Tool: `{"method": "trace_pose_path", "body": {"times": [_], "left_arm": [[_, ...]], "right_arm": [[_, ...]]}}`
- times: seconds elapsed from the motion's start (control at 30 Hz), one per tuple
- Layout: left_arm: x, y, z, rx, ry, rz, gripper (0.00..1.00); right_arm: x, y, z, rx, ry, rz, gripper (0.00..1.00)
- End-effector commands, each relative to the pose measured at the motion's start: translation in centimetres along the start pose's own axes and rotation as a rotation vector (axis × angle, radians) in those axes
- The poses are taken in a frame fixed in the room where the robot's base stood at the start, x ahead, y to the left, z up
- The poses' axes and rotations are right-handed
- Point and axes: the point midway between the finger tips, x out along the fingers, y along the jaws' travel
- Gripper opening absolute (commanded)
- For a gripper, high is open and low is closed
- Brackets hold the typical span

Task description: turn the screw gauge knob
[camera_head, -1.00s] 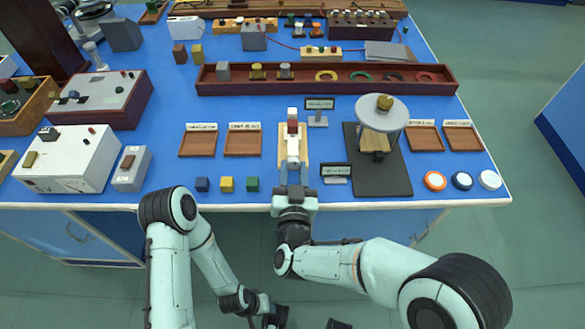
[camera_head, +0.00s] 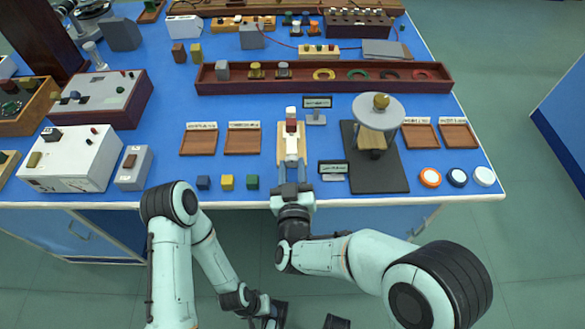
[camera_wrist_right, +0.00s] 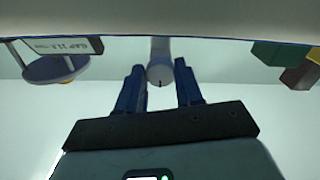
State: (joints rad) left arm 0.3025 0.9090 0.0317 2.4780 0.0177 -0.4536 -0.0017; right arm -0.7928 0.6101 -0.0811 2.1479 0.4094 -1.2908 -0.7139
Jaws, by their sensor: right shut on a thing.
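The screw gauge (camera_head: 291,128) stands on a light wooden base (camera_head: 283,153) near the front edge of the blue bench, with a red block in its upper part and its pale lower end toward me. My right gripper (camera_head: 292,172) is at that near end, its fingers pointing at the bench. In the right wrist view the round grey knob (camera_wrist_right: 160,76) shows between the two blue fingers, and my right gripper is shut on it. The knob has a small dark mark at its lower rim. My left gripper (camera_head: 274,312) is low at the bottom edge, partly cut off, away from the bench; its fingers are unclear.
Small blue, yellow and green cubes (camera_head: 227,183) lie left of the gauge. Two wooden trays (camera_head: 198,142) are behind them. A small dark sign (camera_head: 333,167) and a round-topped stand (camera_head: 379,112) on a dark mat (camera_head: 377,178) are close on the right.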

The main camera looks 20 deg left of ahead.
Motion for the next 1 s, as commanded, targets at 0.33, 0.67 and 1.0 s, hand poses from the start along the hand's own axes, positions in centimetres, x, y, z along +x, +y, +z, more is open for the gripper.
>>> {"method": "trace_pose_path", "body": {"times": [0.33,0.67,1.0], "left_arm": [[0.0,0.0,0.0,0.0,0.001,0.0,0.43],[0.0,0.0,0.0,0.0,0.0,0.0,0.43],[-0.1,0.0,0.2,0.0,-0.004,0.0,0.43]], "right_arm": [[0.0,0.0,0.1,-0.001,-0.002,-0.001,0.61],[-1.1,-0.1,0.0,0.0,-0.003,-0.002,0.61],[-8.7,-0.1,0.0,-0.002,-0.002,-0.006,0.61]]}}
